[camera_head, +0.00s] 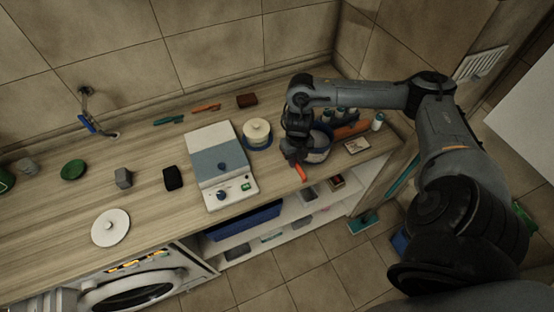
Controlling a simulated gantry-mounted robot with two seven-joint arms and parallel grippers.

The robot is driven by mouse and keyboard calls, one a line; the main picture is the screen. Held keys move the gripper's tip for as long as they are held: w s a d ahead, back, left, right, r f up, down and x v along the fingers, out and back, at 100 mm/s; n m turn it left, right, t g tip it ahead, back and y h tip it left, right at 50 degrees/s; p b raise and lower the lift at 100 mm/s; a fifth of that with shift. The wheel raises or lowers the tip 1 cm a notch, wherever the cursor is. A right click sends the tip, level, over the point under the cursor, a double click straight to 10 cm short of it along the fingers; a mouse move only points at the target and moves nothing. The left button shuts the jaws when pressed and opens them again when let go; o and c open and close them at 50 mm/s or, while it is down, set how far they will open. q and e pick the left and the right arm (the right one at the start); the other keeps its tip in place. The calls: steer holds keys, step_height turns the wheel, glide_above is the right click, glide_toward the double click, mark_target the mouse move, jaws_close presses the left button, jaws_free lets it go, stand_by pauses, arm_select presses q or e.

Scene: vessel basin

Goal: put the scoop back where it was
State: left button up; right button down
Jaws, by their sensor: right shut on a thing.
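My right gripper (292,153) reaches down over the counter's front edge, right of the grey-and-white machine. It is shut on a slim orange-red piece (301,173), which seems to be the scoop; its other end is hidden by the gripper. A blue-rimmed tub (320,152) stands just right of the gripper, partly hidden behind the wrist. A lidded cream jar (257,131) in a blue holder stands left of the gripper. My left gripper is not in view.
The grey-and-white machine (222,167) fills the middle of the counter. Small bottles (377,121), an orange item (351,129) and a framed tile (356,146) are at the right. Green (169,120) and orange (206,107) tools lie at the back. The counter's left front is fairly clear around a white disc (110,228).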

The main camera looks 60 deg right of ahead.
steer(key=w+f, duration=0.1)
steer(key=w, duration=0.1)
steer(key=w+d+f, duration=0.1)
steer(key=w+f, duration=0.1)
steer(key=w, duration=0.1)
steer(key=w+d+f, duration=0.1)
steer(key=w+f, duration=0.1)
steer(key=w, duration=0.1)
steer(key=shift+d+p, duration=0.2)
steer(key=shift+p, duration=0.1)
steer(key=shift+f, duration=2.05)
steer(key=shift+f, duration=0.2)
steer(key=c, duration=1.1)
jaws_free()
steer(key=shift+r, duration=0.1)
